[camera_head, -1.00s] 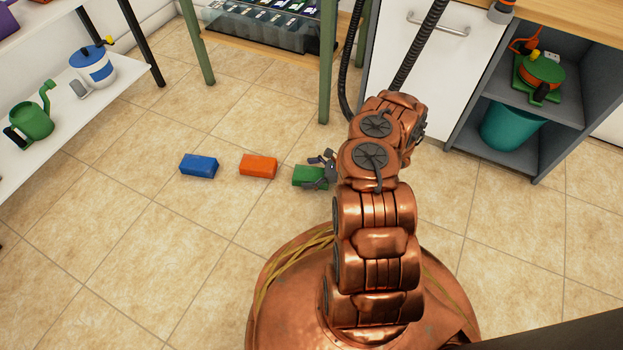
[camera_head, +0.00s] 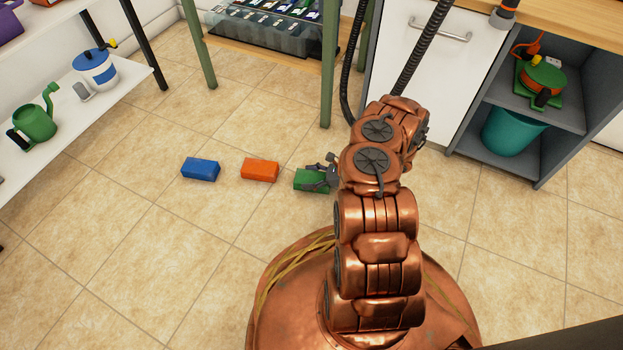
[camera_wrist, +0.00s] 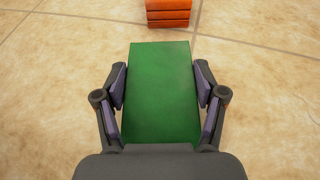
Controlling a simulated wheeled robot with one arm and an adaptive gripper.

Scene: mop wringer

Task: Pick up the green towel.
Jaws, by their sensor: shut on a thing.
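The green towel (camera_head: 311,180) is a folded block on the tiled floor, at the right end of a row of three towels. My gripper (camera_head: 324,176) is at it, and my arm hides its right part in the head view. In the wrist view the green towel (camera_wrist: 161,85) lies between the two fingers of my gripper (camera_wrist: 161,88), with one finger pad along each long side. The gripper is shut on it. I cannot tell whether the towel is clear of the floor.
An orange towel (camera_head: 260,170) lies just left of the green one, and a blue towel (camera_head: 201,169) lies further left. A white shelf (camera_head: 95,117) stands at left. A grey cabinet (camera_head: 490,166) with a teal bucket (camera_head: 512,131) is at right. The floor at lower left is clear.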

